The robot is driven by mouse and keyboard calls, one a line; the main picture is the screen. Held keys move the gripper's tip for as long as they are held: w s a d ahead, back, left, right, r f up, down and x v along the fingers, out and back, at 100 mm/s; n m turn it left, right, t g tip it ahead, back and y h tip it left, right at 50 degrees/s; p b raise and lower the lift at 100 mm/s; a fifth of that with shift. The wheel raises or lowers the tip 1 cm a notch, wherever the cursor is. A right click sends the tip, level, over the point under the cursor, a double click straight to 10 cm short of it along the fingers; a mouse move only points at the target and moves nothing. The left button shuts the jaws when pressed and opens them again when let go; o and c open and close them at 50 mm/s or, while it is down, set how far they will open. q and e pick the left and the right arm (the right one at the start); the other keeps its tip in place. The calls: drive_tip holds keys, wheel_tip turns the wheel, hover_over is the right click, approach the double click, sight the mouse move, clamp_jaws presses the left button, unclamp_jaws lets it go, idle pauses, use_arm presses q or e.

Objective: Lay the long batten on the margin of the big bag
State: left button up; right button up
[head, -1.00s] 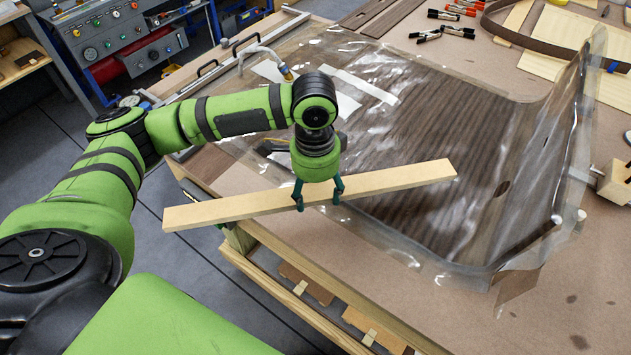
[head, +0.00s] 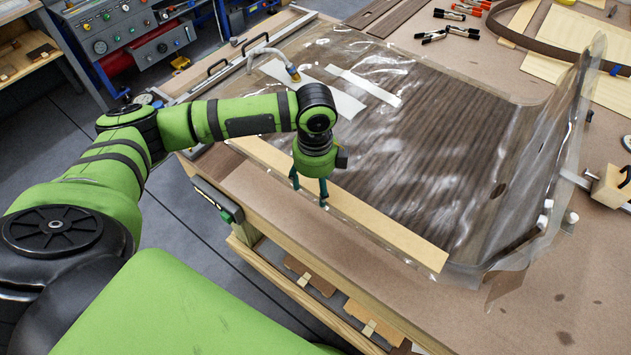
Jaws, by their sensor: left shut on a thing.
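The long batten (head: 390,234) is a pale, straight wooden strip. In the head view it runs diagonally along the near left margin of the big bag (head: 420,62), from near the bag's far left side to its near corner. My left gripper (head: 309,192) is shut on the batten around its middle, fingers pointing down. Whether the batten touches the bag or hangs just above it I cannot tell. The bag is clear film over a dark striped wood panel (head: 440,135). My arm hides part of the batten. My right gripper is not in view.
Pale strips (head: 363,86) lie at the bag's far left, by a hose fitting (head: 293,73). The bag's right side stands up as a film flap (head: 578,110). Black clamps (head: 450,33) lie behind. A wooden block (head: 610,186) is at right.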

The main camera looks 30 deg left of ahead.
sight(315, 207)
use_arm(q)
drive_tip(key=shift+r+p, duration=0.2)
drive_tip(key=shift+p, duration=0.4)
wheel_tip(315, 207, down, 2)
drive_tip(key=shift+f+b, duration=0.2)
drive_tip(key=shift+b, duration=0.35)
drive_tip(key=shift+f+b, duration=0.7)
drive_tip(key=shift+f, duration=1.05)
drive_tip(key=shift+r+p, duration=0.1)
drive_tip(key=shift+p, duration=0.35)
drive_tip(key=shift+f+p, duration=0.2)
drive_tip(key=shift+p, duration=0.15)
drive_tip(key=o, duration=1.6)
